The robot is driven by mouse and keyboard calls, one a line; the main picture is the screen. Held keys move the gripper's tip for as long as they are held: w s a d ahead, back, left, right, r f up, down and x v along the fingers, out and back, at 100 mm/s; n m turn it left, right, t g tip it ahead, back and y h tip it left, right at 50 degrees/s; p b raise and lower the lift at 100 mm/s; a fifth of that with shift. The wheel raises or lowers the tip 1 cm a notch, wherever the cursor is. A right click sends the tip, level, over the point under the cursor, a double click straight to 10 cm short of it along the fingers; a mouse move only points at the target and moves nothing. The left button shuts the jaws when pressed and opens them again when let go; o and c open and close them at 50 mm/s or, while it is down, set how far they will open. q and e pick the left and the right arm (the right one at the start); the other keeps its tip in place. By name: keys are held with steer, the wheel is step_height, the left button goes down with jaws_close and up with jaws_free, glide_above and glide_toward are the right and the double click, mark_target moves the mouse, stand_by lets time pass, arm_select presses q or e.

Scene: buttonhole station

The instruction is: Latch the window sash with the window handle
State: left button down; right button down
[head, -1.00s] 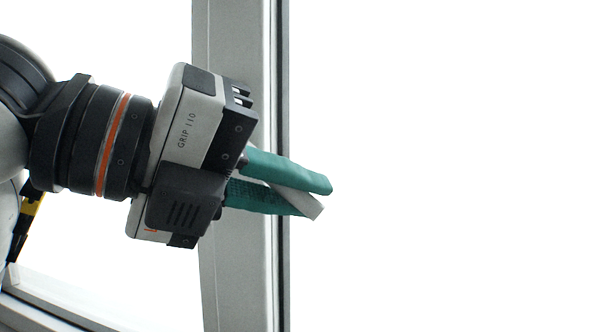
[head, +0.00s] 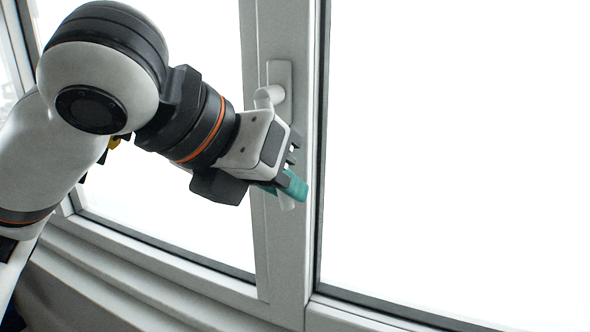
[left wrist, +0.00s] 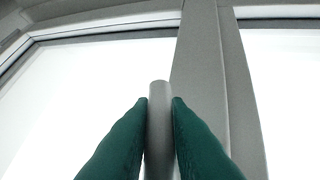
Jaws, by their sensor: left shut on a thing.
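The pale grey window handle (head: 269,97) is mounted on the upright of the window sash (head: 283,260) in the head view. Its lever points nearly straight down, with the tip just below my fingers; its middle is hidden behind my gripper. My left gripper (head: 288,187), with green fingers, is shut on the lever. In the left wrist view the handle (left wrist: 158,118) stands between the two green fingertips (left wrist: 159,104), which touch it on both sides. Whether the sash sits fully flush in its frame cannot be told. My right gripper is not in view.
Bright glass panes lie on both sides of the upright, the right pane (head: 450,150) being large. A window sill (head: 140,270) and lower frame run below. The space right of the gripper is clear.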

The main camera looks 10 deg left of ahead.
arm_select(q)
steer(key=shift+w+a+r+m+y, duration=0.2)
steer(key=shift+a+m+y, duration=0.1)
steer(key=shift+a+y, duration=0.2)
steer(key=shift+w+a+t+y, duration=0.2)
steer(key=shift+a+t+y, duration=0.1)
steer(key=shift+a+y, duration=0.1)
steer(key=shift+r, duration=0.1)
steer(key=c, duration=1.5)
jaws_free()
steer(key=shift+o, duration=0.6)
steer(key=shift+s+a, duration=0.1)
steer(key=shift+s, duration=0.05)
steer(key=shift+f, duration=0.2)
steer(key=b+v, duration=0.4)
steer(key=v, duration=0.8)
